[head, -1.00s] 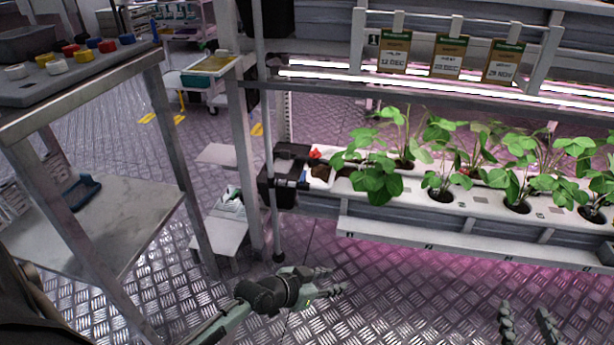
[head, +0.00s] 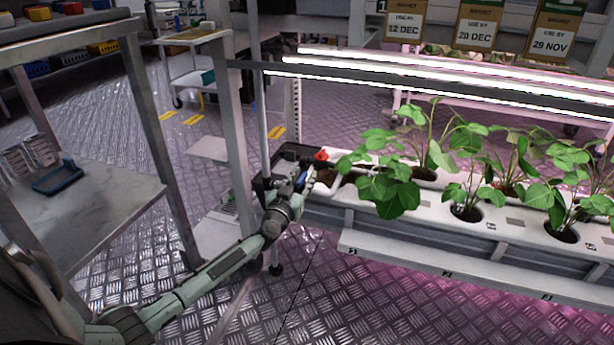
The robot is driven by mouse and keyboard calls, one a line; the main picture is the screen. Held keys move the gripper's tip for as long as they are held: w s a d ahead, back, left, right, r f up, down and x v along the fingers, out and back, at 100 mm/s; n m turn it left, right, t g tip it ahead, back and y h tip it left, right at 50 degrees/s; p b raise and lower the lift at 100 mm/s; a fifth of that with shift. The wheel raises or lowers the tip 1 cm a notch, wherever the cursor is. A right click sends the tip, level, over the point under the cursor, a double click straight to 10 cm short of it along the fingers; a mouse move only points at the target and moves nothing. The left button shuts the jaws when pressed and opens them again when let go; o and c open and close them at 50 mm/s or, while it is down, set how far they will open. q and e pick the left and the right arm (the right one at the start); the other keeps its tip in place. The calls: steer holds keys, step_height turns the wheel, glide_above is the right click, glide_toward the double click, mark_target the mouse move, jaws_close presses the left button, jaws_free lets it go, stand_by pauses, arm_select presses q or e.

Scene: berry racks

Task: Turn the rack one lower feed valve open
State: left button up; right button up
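At the left end of the lower planter channel (head: 480,200) of the rack there is a black fitting (head: 290,152) with a small red part (head: 321,155) on top. A small blue part (head: 301,178) shows just below and left of the red one. I cannot tell for certain which of them is the feed valve's handle or how it is turned. My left gripper (head: 302,184) is raised at the front of this fitting, its fingers at or right beside the blue part. The fingers partly cover the fitting; contact and opening are unclear. My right gripper is out of view.
Leafy plants (head: 395,190) grow in the channel right of the fitting. A thin grey post (head: 262,110) stands just left of it. Lit tubes (head: 440,80) run above. A metal table (head: 95,215) with a blue tray (head: 58,178) stands at left. The front floor is clear.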

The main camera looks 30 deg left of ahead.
mark_target(306, 173)
arm_select(q)
steer(key=shift+b+x, duration=0.5)
steer(key=shift+x, duration=1.05)
steer(key=shift+c, duration=0.6)
steer(key=shift+d, duration=0.1)
jaws_close()
